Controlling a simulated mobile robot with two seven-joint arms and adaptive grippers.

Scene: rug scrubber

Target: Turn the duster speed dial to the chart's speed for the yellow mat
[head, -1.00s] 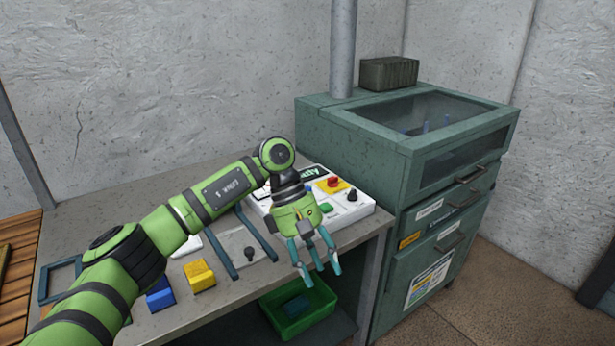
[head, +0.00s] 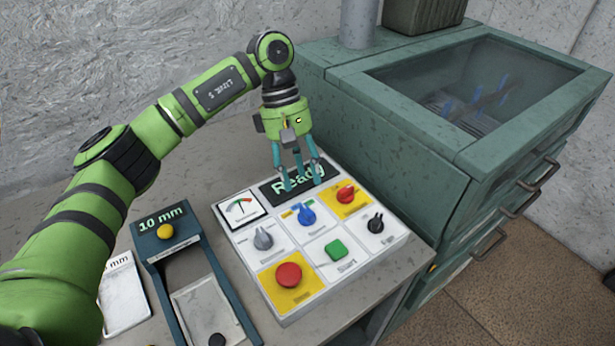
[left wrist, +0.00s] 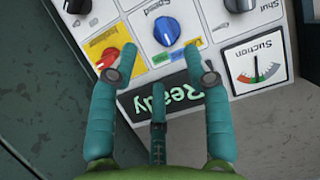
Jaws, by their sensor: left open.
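The speed dial (head: 306,214) is a blue knob in the top middle of the white control panel (head: 343,279). It shows in the left wrist view (left wrist: 167,31) beside the label "Speed" and a strip of coloured marks; I cannot read its setting surely. My left gripper (head: 299,180) is open, with three teal fingers pointing down over the "Ready" display (head: 270,191), just behind the dial. In the left wrist view the fingers (left wrist: 160,85) spread below the dial with nothing between them. The speed chart and the yellow mat are not seen now. My right gripper is out of view.
A red switch (head: 346,194), grey knob (head: 263,239), black knob (head: 376,222), green Start button (head: 336,251) and red button (head: 289,275) surround the dial. A green cabinet (head: 400,120) stands close on the right. A "10 mm" gauge (head: 160,218) lies left of the panel.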

